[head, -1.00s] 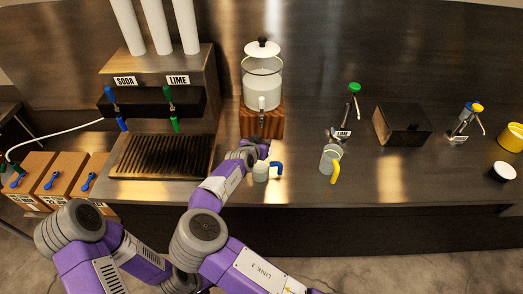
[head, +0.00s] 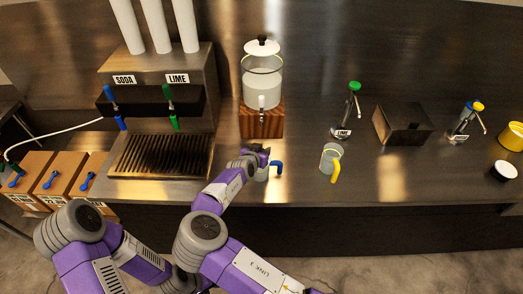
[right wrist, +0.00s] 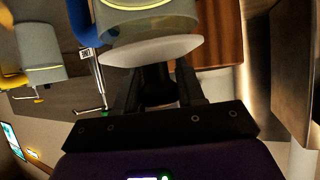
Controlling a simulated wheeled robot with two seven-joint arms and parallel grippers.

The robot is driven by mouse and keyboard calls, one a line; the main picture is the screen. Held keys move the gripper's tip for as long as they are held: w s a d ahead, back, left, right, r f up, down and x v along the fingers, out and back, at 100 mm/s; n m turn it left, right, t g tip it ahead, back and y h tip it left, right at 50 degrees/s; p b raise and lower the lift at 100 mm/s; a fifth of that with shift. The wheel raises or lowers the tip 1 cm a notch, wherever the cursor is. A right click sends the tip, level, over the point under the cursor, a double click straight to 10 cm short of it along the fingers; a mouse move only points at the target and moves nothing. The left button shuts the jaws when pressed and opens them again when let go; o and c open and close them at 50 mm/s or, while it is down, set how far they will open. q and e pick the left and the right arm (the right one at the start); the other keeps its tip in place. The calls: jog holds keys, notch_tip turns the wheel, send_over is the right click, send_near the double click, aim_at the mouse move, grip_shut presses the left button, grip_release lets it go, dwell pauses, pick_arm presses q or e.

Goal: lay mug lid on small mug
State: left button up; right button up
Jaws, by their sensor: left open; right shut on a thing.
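The small mug has a blue handle (head: 277,167) and stands on the counter below the dispenser; my right arm mostly hides its body in the head view. My right gripper (head: 264,155) is at the mug. In the right wrist view, the right gripper (right wrist: 155,98) is shut on the black knob of the mug lid (right wrist: 152,50), a white disc. The lid lies across the mouth of the small mug (right wrist: 150,27), very close to its rim; I cannot tell whether they touch. My left arm shows at the lower left, but its gripper is not in view.
A mug with a yellow handle (head: 329,156) stands to the right. Behind is a glass dispenser (head: 262,85) on a wooden block (head: 262,122). The drinks machine (head: 160,75) is on the left.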

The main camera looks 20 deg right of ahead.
jog(key=o, duration=1)
jog(key=shift+o, duration=0.2)
jog(key=shift+r, duration=0.1)
jog(key=shift+r+p, duration=0.3)
jog(key=shift+p, duration=0.2)
jog(key=shift+r+p, duration=0.4)
jog(key=b+v, duration=0.1)
jog(key=v, duration=1)
jog(key=shift+s+a, duration=0.25)
jog(key=shift+s, duration=0.2)
jog(key=shift+f, duration=0.1)
